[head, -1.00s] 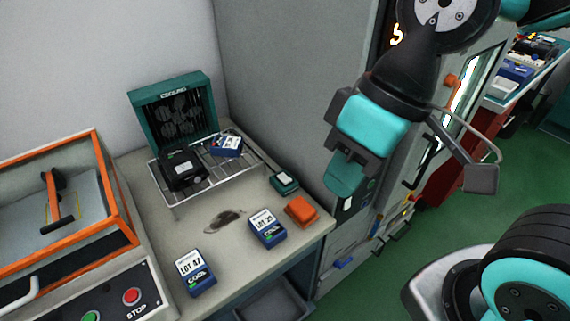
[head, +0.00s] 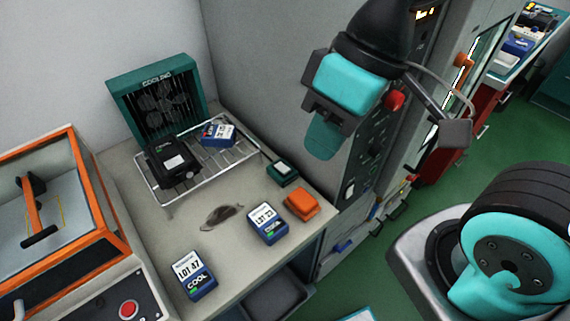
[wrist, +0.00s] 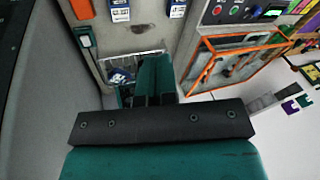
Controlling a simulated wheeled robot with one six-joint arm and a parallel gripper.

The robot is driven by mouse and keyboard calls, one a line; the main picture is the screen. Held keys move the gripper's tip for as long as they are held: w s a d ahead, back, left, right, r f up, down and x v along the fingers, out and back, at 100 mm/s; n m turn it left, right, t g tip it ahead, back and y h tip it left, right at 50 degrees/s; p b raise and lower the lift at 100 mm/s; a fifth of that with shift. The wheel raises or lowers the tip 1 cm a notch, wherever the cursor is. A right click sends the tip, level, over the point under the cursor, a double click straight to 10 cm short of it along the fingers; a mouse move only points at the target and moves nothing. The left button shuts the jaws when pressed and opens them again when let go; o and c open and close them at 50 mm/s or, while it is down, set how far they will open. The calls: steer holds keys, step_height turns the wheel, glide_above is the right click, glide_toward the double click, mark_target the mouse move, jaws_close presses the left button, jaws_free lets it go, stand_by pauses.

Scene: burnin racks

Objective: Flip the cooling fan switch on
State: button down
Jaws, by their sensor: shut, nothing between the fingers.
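The cooling fan (head: 190,85) is a dark green square unit marked COOLING, at the back of the bench behind a wire rack. A small dark green box with a pale top (head: 283,173) sits near the bench's right edge; it looks like a switch, but no label or on/off position is readable. It also shows in the wrist view (wrist: 85,38) at upper left. My gripper (head: 323,140) is shut and empty, up and to the right of that box in the head view. Its green fingers (wrist: 155,78) are together in the wrist view, apart from the box.
The wire rack (head: 168,213) holds a black device (head: 171,163) and a blue pack (head: 217,133). Blue packs (head: 194,273) (head: 267,223) and an orange block (head: 301,204) lie on the bench. An orange-framed case (head: 95,190) stands left; a grey cabinet (head: 270,60) rises behind.

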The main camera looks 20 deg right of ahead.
mark_target(285, 169)
steer(key=w+d+f+m+t+h+b, duration=0.1)
steer(key=w+d+f+b, duration=0.1)
steer(key=w+f+b, duration=0.5)
steer(key=w+d+f+m+t+h+b, duration=0.1)
steer(key=w+d+f+m+h+b, duration=0.1)
steer(key=w+f+b, duration=0.5)
steer(key=w+d+f, duration=0.1)
steer(key=w+f, duration=0.3)
steer(key=w, duration=0.4)
steer(key=shift+d+f+t, duration=0.3)
steer(key=x, duration=1.2)
steer(key=shift+s+d+f, duration=0.25)
steer(key=shift+s+d, duration=0.05)
steer(key=shift+s, duration=0.1)
steer(key=shift+s+f, duration=0.1)
steer(key=shift+f, duration=0.7)
